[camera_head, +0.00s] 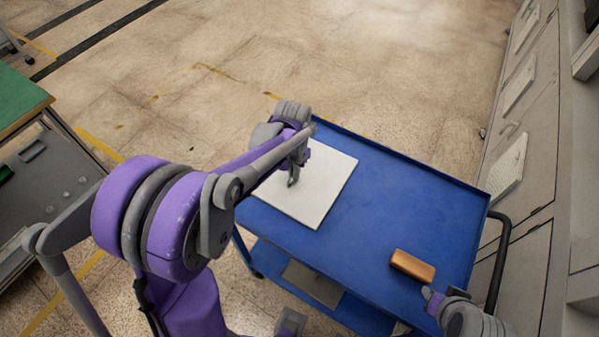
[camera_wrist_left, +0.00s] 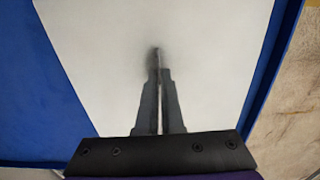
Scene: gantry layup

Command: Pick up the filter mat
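The filter mat looks like a flat white square sheet (camera_head: 322,185) on the left part of the blue cart's top. In the left wrist view the white mat (camera_wrist_left: 215,60) fills the middle. My left gripper (camera_head: 292,182) points down over the mat, inside its edges. In the left wrist view its fingers (camera_wrist_left: 157,52) are together, with only a thin line between them and nothing seen in them. A dark shadow lies at the fingertips, close to the mat; I cannot tell whether they touch it. Part of my right arm shows at the lower right; its fingers cannot be made out.
The blue cart (camera_head: 410,210) has a raised rim, a black handle (camera_head: 497,262) at the right and a lower shelf with a grey sheet (camera_head: 312,283). An orange-brown block (camera_head: 412,266) lies near its front right. Grey cabinets (camera_head: 525,150) stand right; a green-topped bench (camera_head: 18,100) stands left.

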